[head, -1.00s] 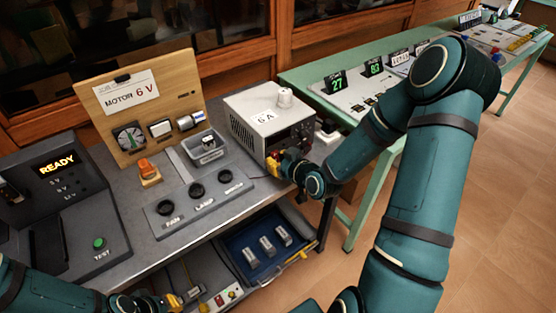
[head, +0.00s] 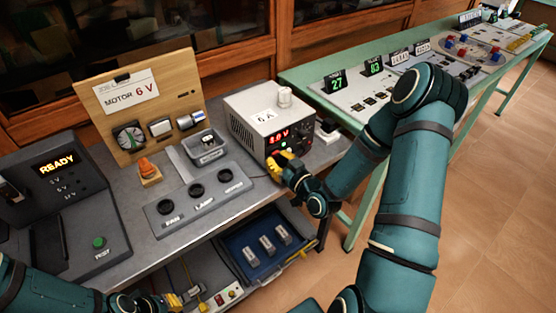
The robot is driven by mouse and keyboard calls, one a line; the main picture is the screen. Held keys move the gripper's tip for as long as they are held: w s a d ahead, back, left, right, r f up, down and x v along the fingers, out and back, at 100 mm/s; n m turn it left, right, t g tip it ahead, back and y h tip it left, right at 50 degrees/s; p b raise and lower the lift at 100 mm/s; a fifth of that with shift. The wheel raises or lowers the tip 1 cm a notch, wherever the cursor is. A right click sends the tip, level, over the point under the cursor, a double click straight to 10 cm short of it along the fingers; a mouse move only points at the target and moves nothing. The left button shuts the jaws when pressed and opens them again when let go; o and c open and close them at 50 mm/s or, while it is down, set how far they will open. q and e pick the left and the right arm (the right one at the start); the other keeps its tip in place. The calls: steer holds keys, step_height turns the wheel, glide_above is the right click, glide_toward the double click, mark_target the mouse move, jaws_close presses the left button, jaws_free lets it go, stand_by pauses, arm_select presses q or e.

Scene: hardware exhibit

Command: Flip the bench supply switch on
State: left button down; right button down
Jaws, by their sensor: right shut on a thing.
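The bench supply (head: 249,114) is a light grey box with a dark front panel, standing at the right end of the grey bench. Its red display (head: 279,135) is lit and seems to read 6.0 V. My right gripper (head: 277,160) is at the lower left of this front panel, its yellow fingers shut on the switch. The fingers hide the switch, so its lever position cannot be seen. My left gripper (head: 182,299) is low at the bottom of the view, well away from the supply; its jaws are too small to read.
A sloped panel with three dark round sockets (head: 196,190) lies left of the supply. A grey bin (head: 206,153) and a wooden board marked MOTOR 6 V (head: 170,98) stand behind. A blue tray (head: 240,240) sits below the bench. A green table (head: 350,118) stands right.

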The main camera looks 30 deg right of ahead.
steer(key=shift+w, duration=0.1)
steer(key=c, duration=0.8)
jaws_free()
steer(key=s, duration=0.7)
steer(key=shift+s+d+r, duration=0.25)
